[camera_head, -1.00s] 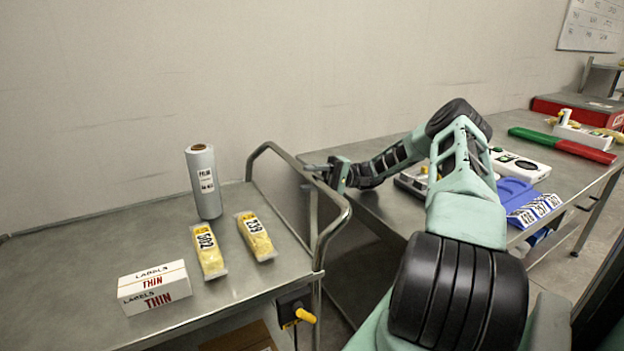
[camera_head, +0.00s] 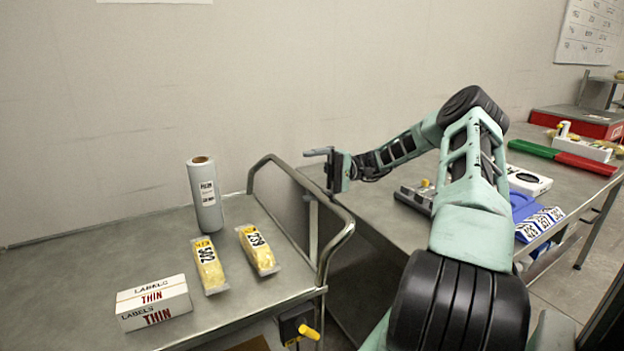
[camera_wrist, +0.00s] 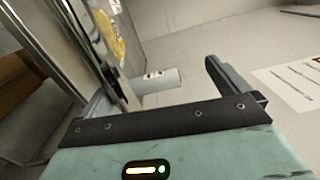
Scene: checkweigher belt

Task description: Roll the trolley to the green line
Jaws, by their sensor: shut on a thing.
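The grey metal trolley (camera_head: 100,250) stands at the left, with its tubular handle (camera_head: 342,236) at its right end. My gripper (camera_head: 322,172) is at the upper part of this handle, shut on it. In the wrist view, the handle's rail (camera_wrist: 97,45) runs close by the left finger; exactly how the fingers meet it is hard to see. On the trolley are a film roll (camera_head: 206,197), two yellow packs (camera_head: 209,265) (camera_head: 257,250) and a labels box (camera_head: 153,302). No green line on the floor is in view.
A steel table (camera_head: 385,225) stands close to the right of the trolley's handle. It bears a green and red strip (camera_head: 560,156), a blue holder (camera_head: 520,205) and a red box (camera_head: 575,122). The wall (camera_head: 250,80) runs behind the trolley. Some floor (camera_head: 560,275) shows at the right.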

